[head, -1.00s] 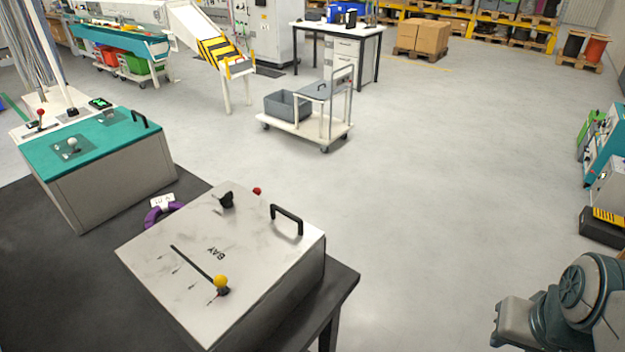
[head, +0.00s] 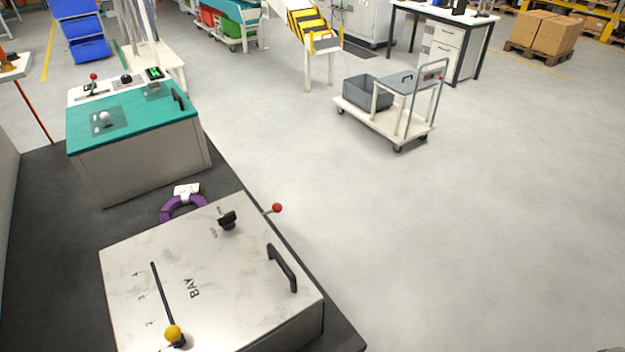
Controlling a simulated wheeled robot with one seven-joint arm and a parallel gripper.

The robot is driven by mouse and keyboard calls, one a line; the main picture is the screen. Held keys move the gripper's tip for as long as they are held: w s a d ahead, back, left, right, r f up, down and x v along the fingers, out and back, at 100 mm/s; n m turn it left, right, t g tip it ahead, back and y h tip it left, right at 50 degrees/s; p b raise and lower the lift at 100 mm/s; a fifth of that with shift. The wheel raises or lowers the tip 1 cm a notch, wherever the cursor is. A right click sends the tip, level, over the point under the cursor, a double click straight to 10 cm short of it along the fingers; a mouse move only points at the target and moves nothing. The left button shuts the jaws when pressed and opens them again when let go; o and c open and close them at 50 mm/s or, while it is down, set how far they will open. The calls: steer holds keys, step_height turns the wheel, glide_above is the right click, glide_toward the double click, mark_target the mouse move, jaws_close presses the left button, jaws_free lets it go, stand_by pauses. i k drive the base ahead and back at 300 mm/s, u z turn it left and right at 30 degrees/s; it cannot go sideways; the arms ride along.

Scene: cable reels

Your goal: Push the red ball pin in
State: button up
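The red ball pin (head: 277,208) sticks out from the far right side of the white BAY box (head: 225,270), near its back corner. Its red ball stands apart from the box wall on a short thin rod. A second red ball (head: 93,76) tops a lever on a white panel behind the teal box. My gripper is not in view.
The BAY box carries a yellow-ball lever (head: 173,333) in a slot, a black knob (head: 228,220) and a black handle (head: 282,268). A purple ring (head: 170,212) lies behind it, near the teal-topped box (head: 130,115). Open floor lies right, with a cart (head: 385,118) beyond.

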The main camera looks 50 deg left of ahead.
mark_target(276, 207)
steer(key=i, duration=1.75)
steer(key=u, duration=3.75)
steer(key=i, duration=0.5)
steer(key=z, duration=0.05)
